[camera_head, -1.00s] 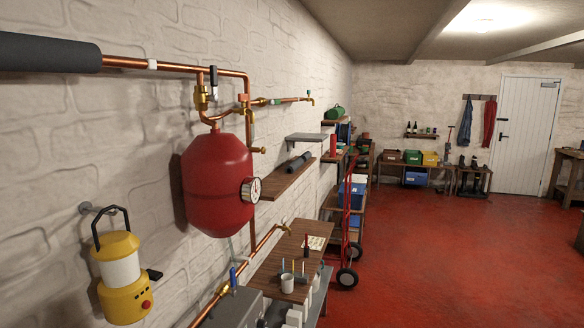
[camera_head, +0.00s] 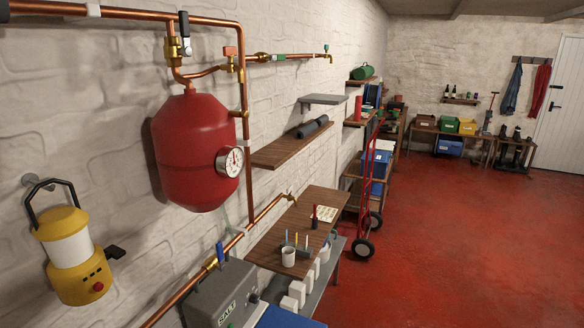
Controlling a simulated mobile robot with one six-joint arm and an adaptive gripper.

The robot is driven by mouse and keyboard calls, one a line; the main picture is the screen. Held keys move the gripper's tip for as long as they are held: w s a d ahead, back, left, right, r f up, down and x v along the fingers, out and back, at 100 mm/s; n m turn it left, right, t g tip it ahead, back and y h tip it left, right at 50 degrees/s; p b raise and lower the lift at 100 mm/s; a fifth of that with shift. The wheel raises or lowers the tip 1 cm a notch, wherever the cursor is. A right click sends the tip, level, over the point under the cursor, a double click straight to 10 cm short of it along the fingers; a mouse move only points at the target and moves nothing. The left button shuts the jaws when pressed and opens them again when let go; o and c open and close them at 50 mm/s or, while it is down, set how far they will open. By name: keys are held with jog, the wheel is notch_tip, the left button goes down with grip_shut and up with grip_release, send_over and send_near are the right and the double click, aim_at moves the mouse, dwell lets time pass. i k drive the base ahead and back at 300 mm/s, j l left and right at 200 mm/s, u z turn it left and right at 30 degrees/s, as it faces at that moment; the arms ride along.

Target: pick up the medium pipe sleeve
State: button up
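Dark grey foam tubes (camera_head: 313,128), which look like pipe sleeves, lie side by side on the wooden wall shelf (camera_head: 280,151) right of the red tank. They are small in view, and I cannot tell which one is the medium sleeve. A dark end (camera_head: 3,11) on the copper pipe at the top left edge looks like another sleeve, mostly cut off by the frame. My gripper is not in view.
The red tank (camera_head: 190,150) with its gauge and copper pipes juts from the wall. A yellow lantern (camera_head: 70,255) hangs at left. A wooden bench (camera_head: 265,255) and grey box (camera_head: 215,295) stand below. A red hand truck (camera_head: 367,185) stands beyond. The red floor (camera_head: 460,250) at right is open.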

aim_at(310, 128)
jog(key=i+l+z, duration=0.2)
jog(key=i+l, duration=0.2)
jog(key=i+l+z, duration=0.25)
jog(key=i+l, duration=0.2)
jog(key=i+l+z, duration=0.2)
jog(key=i+l, duration=0.15)
jog(key=i, duration=0.15)
jog(key=i+l+z, duration=0.2)
jog(key=i, duration=0.25)
